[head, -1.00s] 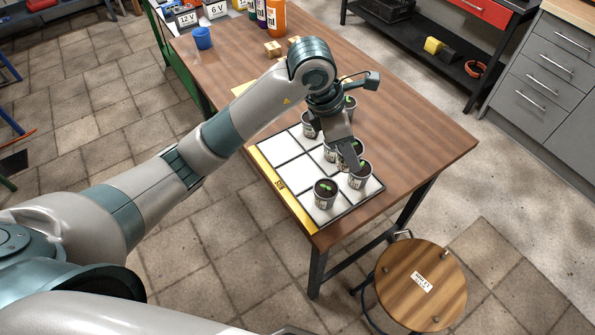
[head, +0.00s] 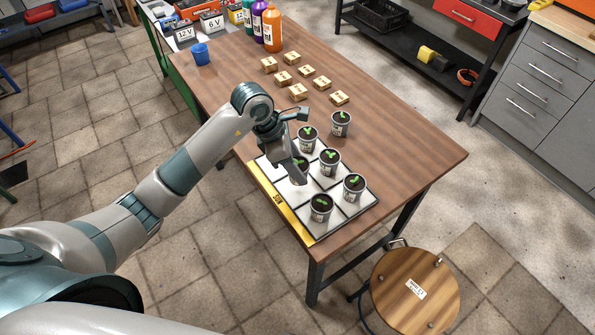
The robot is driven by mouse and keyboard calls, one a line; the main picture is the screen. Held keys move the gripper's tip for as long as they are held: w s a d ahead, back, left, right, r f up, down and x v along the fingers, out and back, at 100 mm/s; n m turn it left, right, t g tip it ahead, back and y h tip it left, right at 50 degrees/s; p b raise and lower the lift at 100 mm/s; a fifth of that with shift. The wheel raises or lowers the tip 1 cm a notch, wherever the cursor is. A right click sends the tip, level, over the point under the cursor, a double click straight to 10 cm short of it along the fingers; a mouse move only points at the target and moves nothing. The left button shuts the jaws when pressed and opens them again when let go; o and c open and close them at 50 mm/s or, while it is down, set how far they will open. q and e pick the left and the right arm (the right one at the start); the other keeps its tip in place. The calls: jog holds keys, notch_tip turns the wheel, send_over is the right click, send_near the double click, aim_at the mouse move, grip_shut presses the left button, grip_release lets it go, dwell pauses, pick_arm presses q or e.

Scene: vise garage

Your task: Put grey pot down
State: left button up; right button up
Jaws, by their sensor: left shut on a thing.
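My left gripper (head: 297,166) is shut on a grey pot (head: 301,179) with a green sprout, over the left middle part of the white gridded board (head: 268,165). The gripper hides much of this pot, and I cannot tell whether its base touches the board. Other grey pots stand upright around it: one behind (head: 308,145), one to the right (head: 330,170), one at the front right (head: 353,195) and one at the front (head: 320,214). Another grey pot (head: 340,130) stands on the bare wood beyond the board. My right gripper is not in view.
Several small wooden blocks (head: 298,92) lie on the table behind the pots. A blue cup (head: 201,54) and bottles (head: 272,30) stand at the far end. The table's right side (head: 415,150) is clear. A round stool (head: 416,291) stands by the near corner.

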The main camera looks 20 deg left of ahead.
pick_arm(q)
jog(key=shift+f, duration=0.1)
jog(key=shift+f+p, duration=0.3)
notch_tip(320, 180, down, 3)
jog(key=shift+r+p, duration=0.15)
jog(key=shift+p, duration=0.5)
jog(key=shift+f, duration=0.25)
